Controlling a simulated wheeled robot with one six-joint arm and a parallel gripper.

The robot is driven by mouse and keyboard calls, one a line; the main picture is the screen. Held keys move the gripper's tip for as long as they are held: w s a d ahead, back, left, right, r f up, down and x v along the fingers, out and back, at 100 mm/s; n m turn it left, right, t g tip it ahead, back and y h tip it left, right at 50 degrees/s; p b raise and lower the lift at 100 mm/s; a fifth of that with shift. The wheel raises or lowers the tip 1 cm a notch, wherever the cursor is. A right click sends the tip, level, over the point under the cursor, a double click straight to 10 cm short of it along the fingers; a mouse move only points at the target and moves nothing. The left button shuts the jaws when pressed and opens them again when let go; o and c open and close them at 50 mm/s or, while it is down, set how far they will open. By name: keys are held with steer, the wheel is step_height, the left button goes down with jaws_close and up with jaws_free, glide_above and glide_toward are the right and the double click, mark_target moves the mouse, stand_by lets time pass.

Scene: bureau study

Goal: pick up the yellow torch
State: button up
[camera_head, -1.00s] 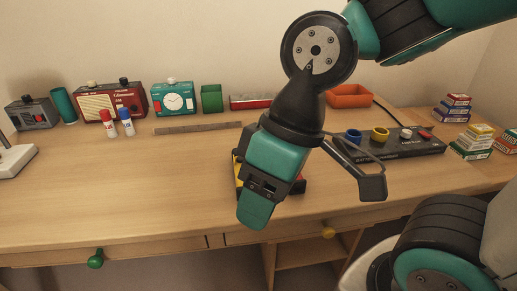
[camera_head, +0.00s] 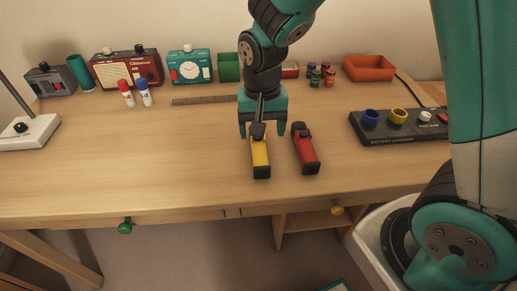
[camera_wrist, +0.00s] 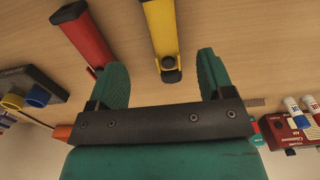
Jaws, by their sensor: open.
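The yellow torch (camera_head: 260,156) lies on the desk, its black end toward my gripper. In the wrist view the yellow torch (camera_wrist: 162,32) points in between my two fingers, nearer the right one, with bare desk around it. My gripper (camera_head: 264,128) is open and empty, pointing down just behind the torch's black end; its green fingers also show in the wrist view (camera_wrist: 162,80). In the head view I cannot tell its exact height above the desk.
A red torch (camera_head: 306,148) lies close beside the yellow one on the right; it also shows in the wrist view (camera_wrist: 84,36), near my left finger. A battery charger (camera_head: 385,132) stands further right. The desk (camera_head: 150,165) is clear on the left.

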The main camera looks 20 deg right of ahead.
mark_target(260, 154)
steer(key=f, duration=0.9)
steer(key=shift+a+f+b, duration=0.2)
steer(key=shift+f+b, duration=0.1)
steer(key=shift+c, duration=0.2)
steer(key=c, duration=1.1)
